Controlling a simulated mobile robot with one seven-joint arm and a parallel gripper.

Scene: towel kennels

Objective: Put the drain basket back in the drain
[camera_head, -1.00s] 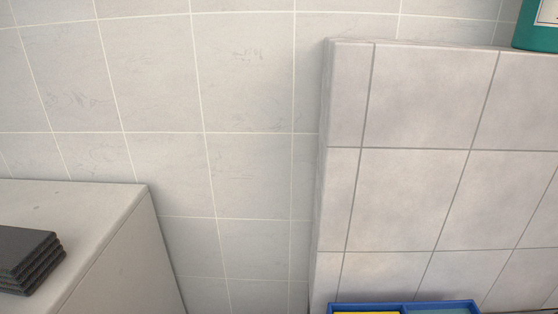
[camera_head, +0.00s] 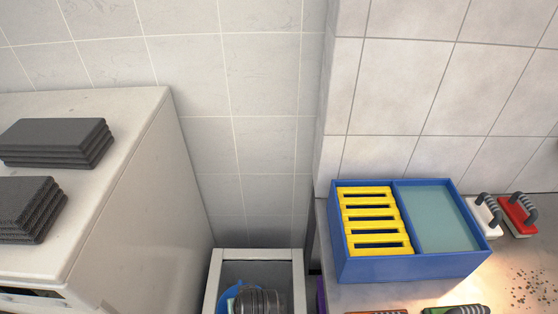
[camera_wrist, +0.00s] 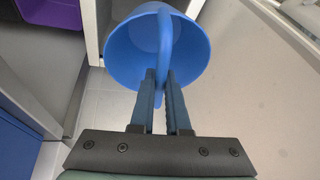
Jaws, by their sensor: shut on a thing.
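A blue round basket (camera_wrist: 125,50) with an upright bar-like handle is in the wrist view. My gripper (camera_wrist: 160,78) is shut on that handle, and the basket hangs beyond the fingertips. In the head view, a patch of blue that looks like the basket (camera_head: 228,297) shows at the bottom edge, beside a dark rounded part that partly covers it. I cannot see the drain in either view.
A pale cabinet (camera_head: 150,190) with stacks of dark grey pads (camera_head: 55,140) stands at the left. A narrow pale-walled compartment (camera_head: 212,285) is at the bottom middle. A metal counter (camera_head: 330,285) at the right holds a blue tray (camera_head: 385,268) and brushes (camera_head: 518,215).

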